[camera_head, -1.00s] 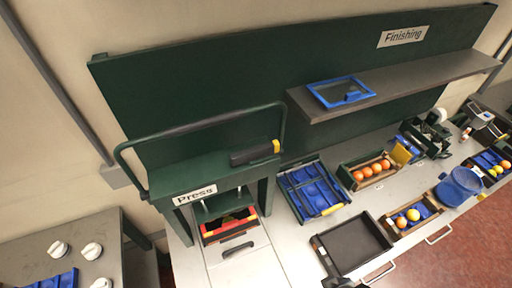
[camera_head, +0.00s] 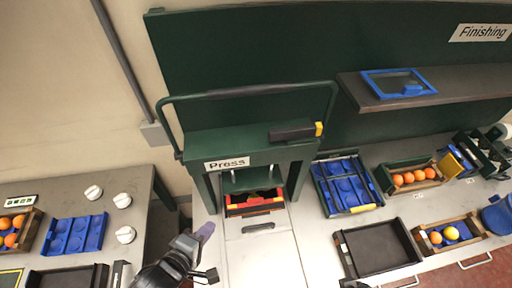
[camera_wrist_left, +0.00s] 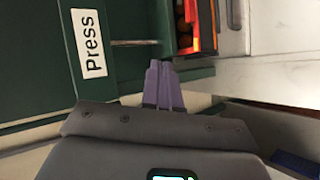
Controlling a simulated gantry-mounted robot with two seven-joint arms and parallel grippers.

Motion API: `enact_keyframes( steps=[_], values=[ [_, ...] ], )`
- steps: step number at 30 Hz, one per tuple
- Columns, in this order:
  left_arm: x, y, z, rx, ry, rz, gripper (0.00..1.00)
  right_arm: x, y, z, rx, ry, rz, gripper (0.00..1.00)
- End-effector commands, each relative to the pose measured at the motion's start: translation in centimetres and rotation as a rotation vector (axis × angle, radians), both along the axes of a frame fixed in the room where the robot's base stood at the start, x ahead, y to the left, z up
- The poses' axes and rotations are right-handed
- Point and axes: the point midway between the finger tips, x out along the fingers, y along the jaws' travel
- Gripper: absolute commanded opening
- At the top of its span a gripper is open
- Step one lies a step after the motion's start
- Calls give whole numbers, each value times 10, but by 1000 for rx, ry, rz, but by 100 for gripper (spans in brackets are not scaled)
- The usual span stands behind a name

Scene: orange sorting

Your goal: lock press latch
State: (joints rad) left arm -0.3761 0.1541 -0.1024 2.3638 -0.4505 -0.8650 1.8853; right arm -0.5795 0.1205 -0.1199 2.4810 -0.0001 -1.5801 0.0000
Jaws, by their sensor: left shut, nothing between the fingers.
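The green press (camera_head: 245,145) stands at the centre, with a long green and black bar (camera_head: 255,91) arching over its top. A black latch block with a yellow end (camera_head: 295,131) lies on top of the press at the right. My left gripper (camera_head: 205,232) has purple fingers and is shut and empty, low in front of the press's left leg. In the left wrist view the shut fingers (camera_wrist_left: 163,84) point toward the press front, beside the "Press" sign (camera_wrist_left: 88,43). The latch is not visible there. My right gripper is not in view.
A red and black tray (camera_head: 254,202) sits under the press. A blue crate (camera_head: 376,206) and an empty dark tray (camera_head: 347,262) lie to the right. A shelf (camera_head: 440,98) juts out at upper right. A side table with white knobs (camera_head: 124,235) stands left.

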Motion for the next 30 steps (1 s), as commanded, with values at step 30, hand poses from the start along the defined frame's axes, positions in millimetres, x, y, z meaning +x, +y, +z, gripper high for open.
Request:
enact_keyframes(
  steps=[30],
  values=[
    [144,-60,128,-254,-459,-174,0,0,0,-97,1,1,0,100]
  ],
)
